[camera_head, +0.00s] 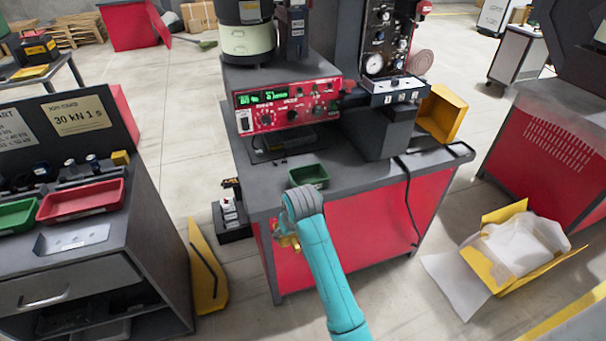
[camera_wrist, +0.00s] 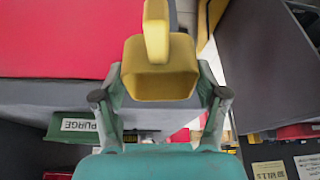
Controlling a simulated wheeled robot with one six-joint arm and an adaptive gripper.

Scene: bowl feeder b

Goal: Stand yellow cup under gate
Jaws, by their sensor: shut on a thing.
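The yellow cup (camera_wrist: 160,52) is square-mouthed with a handle on its far side in the wrist view. My gripper (camera_wrist: 160,85) is shut on it, one finger on each side. In the head view only a bit of the cup's yellow (camera_head: 289,243) shows beside my wrist, low in front of the red-fronted bench (camera_head: 345,225), below its top. My arm hides the rest of the gripper there. I cannot pick out the gate. The feeder's cream and dark bowl stack (camera_head: 247,40) stands at the back of the bench.
A small green bin (camera_head: 309,175) sits at the bench's front edge; a PURGE-labelled green tray (camera_wrist: 75,126) shows in the wrist view. A red control panel (camera_head: 290,105) and a grey block (camera_head: 383,130) stand behind. A yellow bin (camera_head: 441,112) is at the right.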

